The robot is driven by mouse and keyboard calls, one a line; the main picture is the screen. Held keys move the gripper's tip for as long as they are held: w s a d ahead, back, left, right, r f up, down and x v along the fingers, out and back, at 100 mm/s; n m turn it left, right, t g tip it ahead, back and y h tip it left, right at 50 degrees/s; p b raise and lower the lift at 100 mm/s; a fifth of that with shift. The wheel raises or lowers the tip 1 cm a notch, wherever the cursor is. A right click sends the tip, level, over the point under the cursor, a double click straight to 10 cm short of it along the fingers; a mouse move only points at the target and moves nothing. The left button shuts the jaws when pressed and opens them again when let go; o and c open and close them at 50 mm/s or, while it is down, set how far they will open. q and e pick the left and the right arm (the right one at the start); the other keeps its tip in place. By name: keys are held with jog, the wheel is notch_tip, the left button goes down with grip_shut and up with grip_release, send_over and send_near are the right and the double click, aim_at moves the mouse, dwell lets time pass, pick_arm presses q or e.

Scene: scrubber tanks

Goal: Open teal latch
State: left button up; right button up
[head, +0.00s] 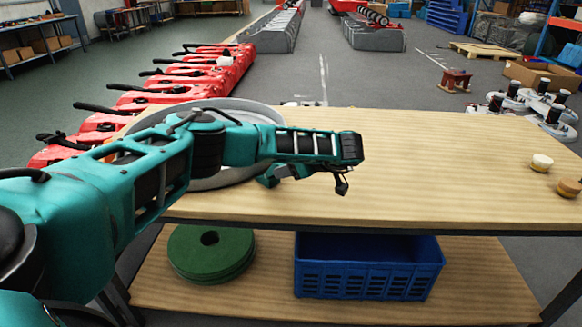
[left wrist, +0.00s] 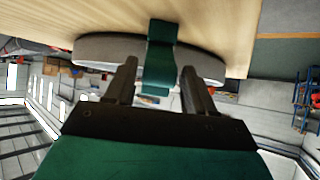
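A grey round tank rim or lid (head: 215,183) lies on the wooden table, partly covered by my left arm in the head view. It also shows in the left wrist view (left wrist: 95,48). The teal latch (left wrist: 160,50) stands out from its edge in the left wrist view. My left gripper (left wrist: 160,68) is open, with one finger on each side of the latch and a visible gap on both sides. In the head view, teal parts show at the rim's right edge, below my arm; my left fingers are hard to make out there. My right gripper is not in view.
The wooden table (head: 440,165) is clear right of the rim, except for two small round pieces (head: 541,162) at the far right. A blue crate (head: 367,265) and green discs (head: 211,253) sit on the lower shelf. Red machines (head: 200,75) stand behind left.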

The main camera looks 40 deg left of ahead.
pick_arm(q)
jog(key=shift+o, duration=0.9)
jog(key=shift+d+r, duration=0.1)
jog(key=shift+d, duration=0.05)
jog(key=p+v, duration=0.1)
jog(key=v, duration=1.1)
jog(key=shift+d+r, duration=0.15)
jog(key=shift+r, duration=0.1)
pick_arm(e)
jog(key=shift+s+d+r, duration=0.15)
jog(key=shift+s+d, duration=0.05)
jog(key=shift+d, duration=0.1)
pick_arm(q)
jog(key=shift+f, duration=0.1)
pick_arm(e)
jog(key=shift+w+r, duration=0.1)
